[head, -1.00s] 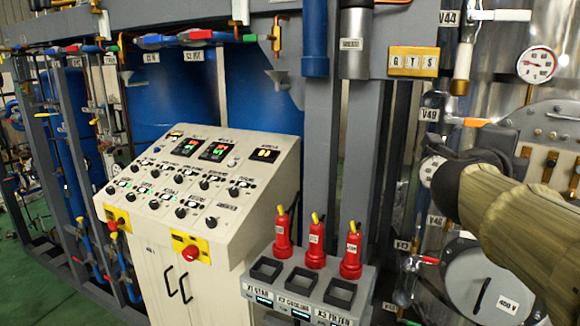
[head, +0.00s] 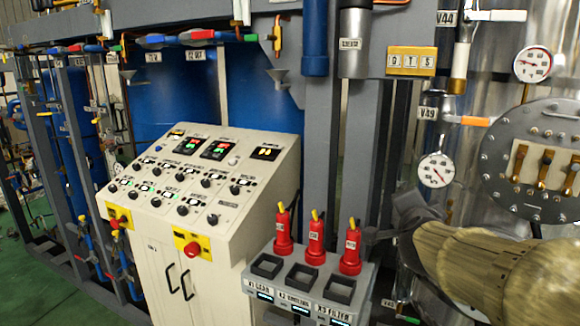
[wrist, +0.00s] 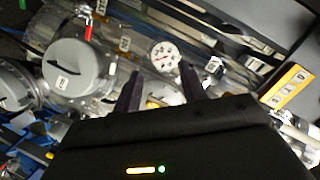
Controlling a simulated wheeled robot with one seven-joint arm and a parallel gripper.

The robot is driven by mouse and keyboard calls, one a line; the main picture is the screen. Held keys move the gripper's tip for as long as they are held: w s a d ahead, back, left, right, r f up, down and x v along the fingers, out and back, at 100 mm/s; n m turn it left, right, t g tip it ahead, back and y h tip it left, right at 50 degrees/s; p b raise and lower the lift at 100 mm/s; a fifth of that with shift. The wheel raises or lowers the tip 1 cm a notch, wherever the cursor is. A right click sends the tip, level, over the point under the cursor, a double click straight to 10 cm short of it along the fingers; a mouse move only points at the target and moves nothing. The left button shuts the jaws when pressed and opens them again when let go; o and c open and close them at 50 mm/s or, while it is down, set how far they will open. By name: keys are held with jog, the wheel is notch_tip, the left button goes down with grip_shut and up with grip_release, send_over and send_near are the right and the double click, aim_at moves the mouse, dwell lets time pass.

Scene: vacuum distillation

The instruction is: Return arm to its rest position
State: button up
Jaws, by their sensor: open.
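My arm, in a tan sleeve, reaches in from the lower right of the head view. My dark gripper (head: 385,237) is at its end, just right of the red padlock-like units, in front of the grey frame. Its fingertips are small and unclear there. In the wrist view my gripper (wrist: 160,85) shows two dark fingers apart, with nothing held between them. A round white gauge (wrist: 165,55) shows beyond the fingertips. The same view has a round grey cover (wrist: 78,68) to the left.
A cream control console (head: 200,190) stands left of my arm. A grey rack (head: 305,280) with several red units (head: 316,240) is close to my gripper. Valves, a gauge (head: 436,170) and a bolted round flange (head: 540,160) line the right. Green floor is clear at lower left.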

jog(key=s+a+f+n+g+y, duration=0.3)
jog(key=a+f+n, duration=0.15)
jog(key=f, duration=0.45)
jog(key=s+a+f+n+g+y, duration=0.25)
jog(key=a+f+n, duration=0.2)
jog(key=f, duration=0.55)
jog(key=s+f+n+g, duration=0.5)
jog(key=s+f, duration=0.4)
jog(key=s, duration=0.3)
jog(key=shift+s+a+f+n+g, duration=0.15)
jog(key=shift+f+n+g, duration=0.25)
jog(key=shift+g, duration=0.15)
